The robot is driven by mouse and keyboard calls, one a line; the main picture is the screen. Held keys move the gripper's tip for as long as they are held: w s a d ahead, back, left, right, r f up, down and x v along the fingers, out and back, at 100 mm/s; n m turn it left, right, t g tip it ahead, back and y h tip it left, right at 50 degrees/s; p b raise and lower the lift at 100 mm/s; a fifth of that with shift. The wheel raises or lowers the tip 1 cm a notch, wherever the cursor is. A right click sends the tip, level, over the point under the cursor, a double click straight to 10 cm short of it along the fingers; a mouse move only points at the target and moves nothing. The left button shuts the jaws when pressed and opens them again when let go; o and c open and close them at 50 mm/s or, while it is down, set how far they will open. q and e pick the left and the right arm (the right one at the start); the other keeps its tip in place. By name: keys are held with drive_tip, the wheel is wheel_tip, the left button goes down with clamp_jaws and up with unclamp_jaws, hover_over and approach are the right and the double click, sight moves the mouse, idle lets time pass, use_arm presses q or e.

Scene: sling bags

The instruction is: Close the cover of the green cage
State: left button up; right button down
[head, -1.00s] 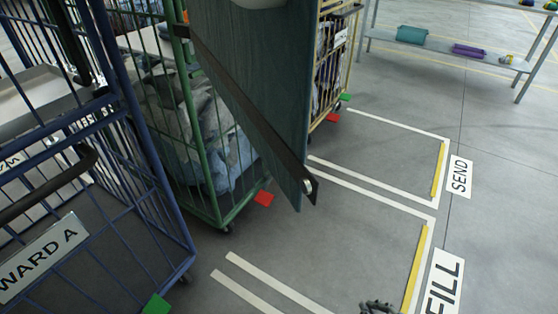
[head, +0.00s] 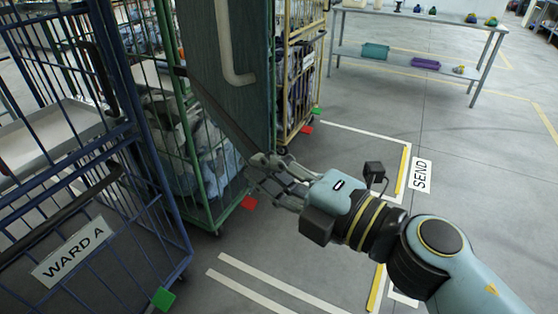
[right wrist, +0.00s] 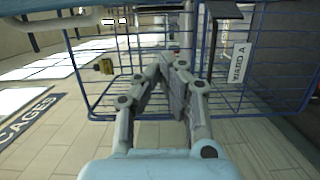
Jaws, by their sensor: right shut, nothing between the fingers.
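The green cage (head: 194,196) stands left of centre in the head view, with grey and pale bundles (head: 213,160) inside. Its cover looks to be the dark teal panel (head: 200,40), standing open at the front right, with a cream handle (head: 223,52) and a dark strip along its slanting lower edge. My right gripper (head: 258,172) is shut and empty beside the lower corner of the cover; I cannot tell whether they touch. Its closed fingers also show in the right wrist view (right wrist: 174,64). My left gripper is not in view.
A blue cage (head: 165,225) labelled WARD A stands close at left; it appears beyond my fingers in the right wrist view (right wrist: 262,95). A yellow cage (head: 290,125) stands behind the cover. A shelf table (head: 400,62) is at the back. The marked floor (head: 340,155) is clear.

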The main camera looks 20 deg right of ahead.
sight(260, 143)
drive_tip(key=w, duration=0.3)
drive_tip(key=w+d, duration=0.1)
drive_tip(key=w, duration=0.2)
drive_tip(key=shift+d+p, duration=0.2)
drive_tip(key=shift+p, duration=0.15)
drive_tip(key=shift+w, duration=0.1)
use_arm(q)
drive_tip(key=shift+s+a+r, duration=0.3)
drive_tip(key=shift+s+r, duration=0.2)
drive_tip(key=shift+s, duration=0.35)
